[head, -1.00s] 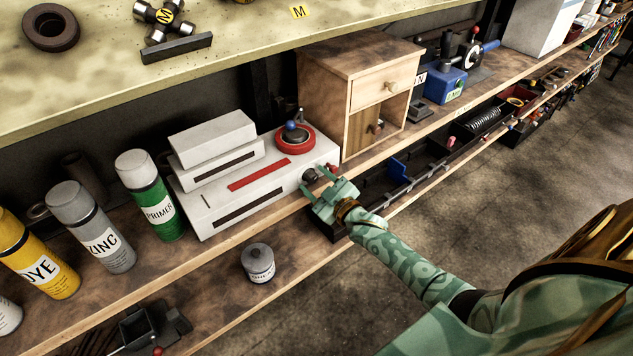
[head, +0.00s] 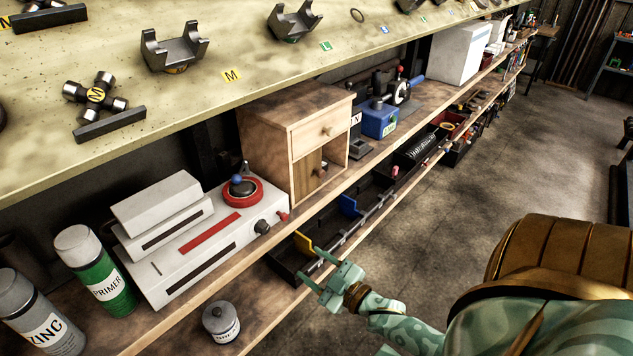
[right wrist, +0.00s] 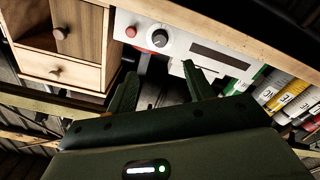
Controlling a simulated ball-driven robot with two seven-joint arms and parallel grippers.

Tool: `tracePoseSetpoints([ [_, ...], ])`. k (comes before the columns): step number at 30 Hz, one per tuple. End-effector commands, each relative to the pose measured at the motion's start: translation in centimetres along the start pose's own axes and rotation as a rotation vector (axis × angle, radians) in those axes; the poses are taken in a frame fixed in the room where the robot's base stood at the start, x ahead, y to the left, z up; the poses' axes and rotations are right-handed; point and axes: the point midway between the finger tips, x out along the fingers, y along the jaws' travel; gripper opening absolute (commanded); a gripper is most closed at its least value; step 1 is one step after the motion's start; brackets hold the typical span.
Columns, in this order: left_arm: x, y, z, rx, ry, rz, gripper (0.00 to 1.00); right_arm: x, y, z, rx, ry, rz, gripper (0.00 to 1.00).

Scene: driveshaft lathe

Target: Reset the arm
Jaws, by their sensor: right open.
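My right gripper (head: 322,272) is open and empty in the head view. It hangs in front of the lower shelf edge, to the right of the white machine (head: 185,245) and apart from its dark knob. In the right wrist view, the two open fingers (right wrist: 158,90) point toward the front of the white machine (right wrist: 180,45), with nothing between them. My right arm comes in from the lower right of the head view, bent beside my body. My left gripper is in neither current view.
A dark parts bin (head: 290,262) lies below the shelf.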

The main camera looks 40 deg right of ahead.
Motion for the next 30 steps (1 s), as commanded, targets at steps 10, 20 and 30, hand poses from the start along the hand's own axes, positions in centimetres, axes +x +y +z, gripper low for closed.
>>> tracePoseSetpoints([
  [10, 0.0, 0.0, 0.0, 0.000, 0.000, 0.000, 0.00, -0.3, 0.0, 0.0, 0.000, 0.001, 0.001, 0.52],
  [20, 0.0, 0.0, 0.0, 0.000, 0.000, 0.000, 0.00, -0.3, -0.1, 0.2, 0.011, -0.012, -0.003, 0.52],
  [30, 0.6, 0.1, 0.1, -0.001, -0.002, 0.001, 0.00, -9.9, -10.1, 17.6, 0.134, -0.622, -0.179, 0.52],
])
